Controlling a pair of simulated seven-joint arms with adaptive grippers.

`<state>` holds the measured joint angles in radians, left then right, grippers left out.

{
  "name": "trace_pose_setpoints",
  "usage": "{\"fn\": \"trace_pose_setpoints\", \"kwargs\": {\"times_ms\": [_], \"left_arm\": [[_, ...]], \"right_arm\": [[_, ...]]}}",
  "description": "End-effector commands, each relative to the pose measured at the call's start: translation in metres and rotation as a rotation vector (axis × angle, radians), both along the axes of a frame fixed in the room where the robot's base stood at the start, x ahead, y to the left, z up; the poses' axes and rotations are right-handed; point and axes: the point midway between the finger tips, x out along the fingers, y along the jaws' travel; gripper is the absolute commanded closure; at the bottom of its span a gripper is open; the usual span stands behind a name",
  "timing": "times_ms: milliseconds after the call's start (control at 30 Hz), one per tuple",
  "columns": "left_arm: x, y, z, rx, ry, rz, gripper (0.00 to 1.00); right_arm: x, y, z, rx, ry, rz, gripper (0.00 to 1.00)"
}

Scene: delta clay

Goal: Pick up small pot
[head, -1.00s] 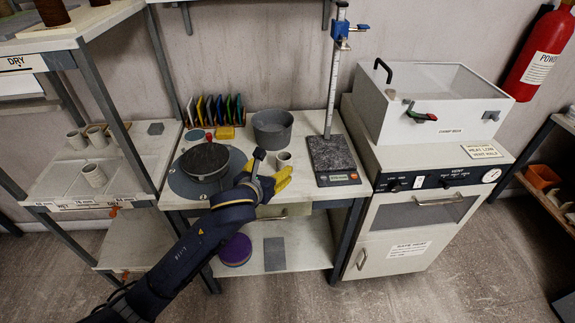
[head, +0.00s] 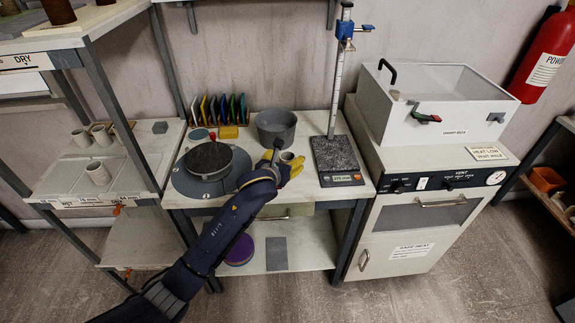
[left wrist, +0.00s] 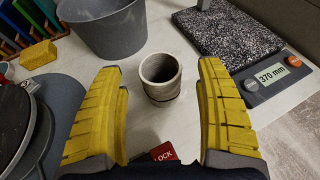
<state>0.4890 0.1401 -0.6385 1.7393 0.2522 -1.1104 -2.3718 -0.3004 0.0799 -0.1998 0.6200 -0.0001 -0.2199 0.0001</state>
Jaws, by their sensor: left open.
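The small pot (left wrist: 160,76) is a grey-beige cup standing upright on the white bench. In the left wrist view it sits just beyond the space between my open yellow fingers, apart from both. My left gripper (left wrist: 161,95) is open and empty. In the head view my left gripper (head: 283,166) is over the bench front, and the small pot (head: 287,156) shows partly behind it. My right gripper is in neither view.
A larger grey bucket (left wrist: 103,28) stands close behind the pot. A height gauge with a dark stone base (head: 336,155) is to the right. A round turntable (head: 208,162) is to the left. A yellow block (left wrist: 39,54) lies further back.

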Motion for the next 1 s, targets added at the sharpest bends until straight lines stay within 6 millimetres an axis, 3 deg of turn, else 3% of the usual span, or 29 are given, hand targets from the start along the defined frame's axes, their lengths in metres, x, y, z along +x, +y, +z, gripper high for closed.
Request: {"fn": "trace_pose_setpoints", "kwargs": {"times_ms": [300, 633, 1000], "left_arm": [[0.024, -0.008, -0.011, 0.000, 0.001, 0.001, 0.28], [0.026, -0.009, -0.012, 0.000, 0.000, 0.000, 0.27], [0.026, -0.008, -0.012, 0.000, 0.000, 0.000, 0.69]], "right_arm": [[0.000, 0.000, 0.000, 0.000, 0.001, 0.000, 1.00], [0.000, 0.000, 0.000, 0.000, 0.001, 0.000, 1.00], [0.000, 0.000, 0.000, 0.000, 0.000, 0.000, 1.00]]}}
